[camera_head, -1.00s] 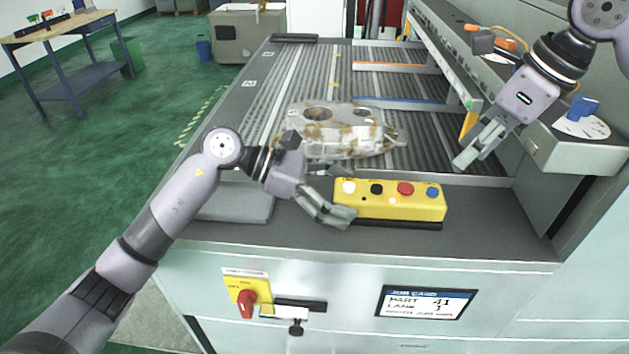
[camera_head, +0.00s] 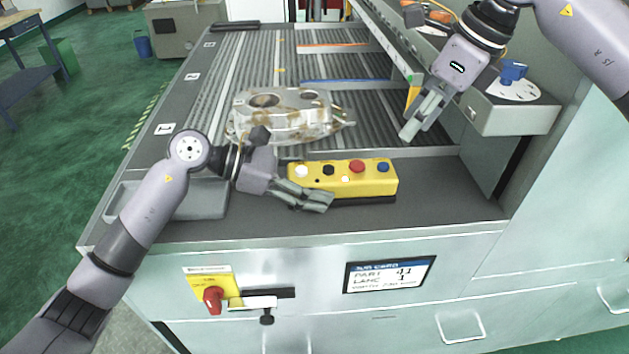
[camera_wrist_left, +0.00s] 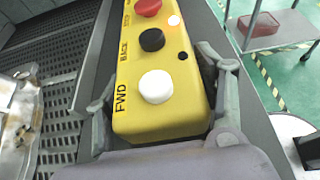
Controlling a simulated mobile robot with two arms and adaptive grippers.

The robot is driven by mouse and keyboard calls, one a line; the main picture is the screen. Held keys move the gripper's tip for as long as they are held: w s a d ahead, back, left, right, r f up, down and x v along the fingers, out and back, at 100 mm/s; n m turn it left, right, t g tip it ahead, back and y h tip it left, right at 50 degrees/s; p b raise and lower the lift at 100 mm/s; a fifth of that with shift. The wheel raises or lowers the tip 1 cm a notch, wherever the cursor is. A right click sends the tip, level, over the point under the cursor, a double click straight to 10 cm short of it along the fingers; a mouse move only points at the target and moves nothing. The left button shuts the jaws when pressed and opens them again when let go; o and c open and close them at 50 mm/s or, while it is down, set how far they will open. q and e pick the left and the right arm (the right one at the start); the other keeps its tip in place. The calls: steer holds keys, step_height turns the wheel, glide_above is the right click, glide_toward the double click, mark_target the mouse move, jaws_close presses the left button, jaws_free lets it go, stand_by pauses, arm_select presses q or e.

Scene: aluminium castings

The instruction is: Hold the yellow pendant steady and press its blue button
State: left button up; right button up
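The yellow pendant (camera_head: 345,181) lies on the grey front ledge, with white, black, red and blue buttons from left to right. The blue button (camera_head: 383,167) is at its right end, outside the left wrist view. My left gripper (camera_head: 305,188) is at the pendant's left end, open, one finger along each long side. In the left wrist view the fingers straddle the white-button end of the pendant (camera_wrist_left: 160,105), close to both sides; contact is unclear. My right gripper (camera_head: 415,132) hangs above the ribbed bed, behind and right of the pendant, fingers close together and empty.
A rough aluminium casting (camera_head: 285,116) lies on the ribbed bed behind the pendant. A grey tray (camera_head: 205,200) is left of it on the ledge. The ledge right of the pendant is clear.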

arm_select(q)
steer(key=c, duration=1.1)
arm_select(e)
jaws_close()
stand_by(1.0)
